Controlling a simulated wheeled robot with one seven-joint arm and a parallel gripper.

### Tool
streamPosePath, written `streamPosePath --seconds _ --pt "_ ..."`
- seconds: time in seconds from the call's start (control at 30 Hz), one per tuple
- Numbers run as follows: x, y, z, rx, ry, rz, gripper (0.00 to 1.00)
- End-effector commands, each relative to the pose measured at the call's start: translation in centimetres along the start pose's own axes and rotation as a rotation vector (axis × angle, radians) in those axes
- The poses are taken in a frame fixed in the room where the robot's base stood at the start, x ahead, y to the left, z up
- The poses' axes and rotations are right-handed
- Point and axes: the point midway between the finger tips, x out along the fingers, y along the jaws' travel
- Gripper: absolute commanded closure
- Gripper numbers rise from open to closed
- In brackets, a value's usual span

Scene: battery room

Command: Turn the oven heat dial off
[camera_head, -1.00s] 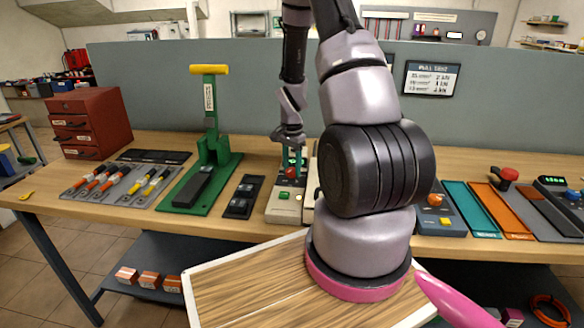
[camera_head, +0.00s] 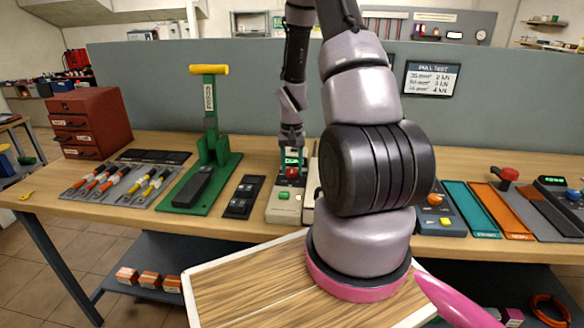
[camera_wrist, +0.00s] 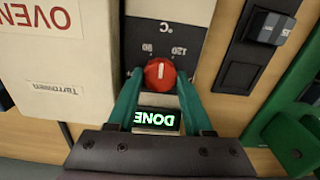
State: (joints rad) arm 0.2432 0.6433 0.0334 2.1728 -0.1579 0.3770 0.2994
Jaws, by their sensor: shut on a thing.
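The red heat dial (camera_wrist: 160,73) sits on a light control box (camera_head: 284,208) with a dark °C scale plate (camera_wrist: 165,42). A green display (camera_wrist: 157,119) reads DONE, upside down in that view. My gripper (camera_wrist: 160,78) has its teal fingers on both sides of the dial, shut on it. The dial also shows red below my gripper in the head view (camera_head: 291,173). My arm hides part of the area right of the box.
A white box labelled OVEN (camera_wrist: 55,75) stands close beside the control box. A dark two-switch panel (camera_head: 243,197) and a green lever press (camera_head: 208,165) stand to the left. A grey panel (camera_head: 250,95) rises behind the bench.

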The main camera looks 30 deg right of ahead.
Motion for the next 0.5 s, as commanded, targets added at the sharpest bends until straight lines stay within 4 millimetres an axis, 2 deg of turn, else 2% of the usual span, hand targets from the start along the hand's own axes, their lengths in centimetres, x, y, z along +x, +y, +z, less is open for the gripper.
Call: streamPosePath --seconds 0.5 --pt "0.02 0.0 0.05 -0.491 -0.002 -0.001 1.0"
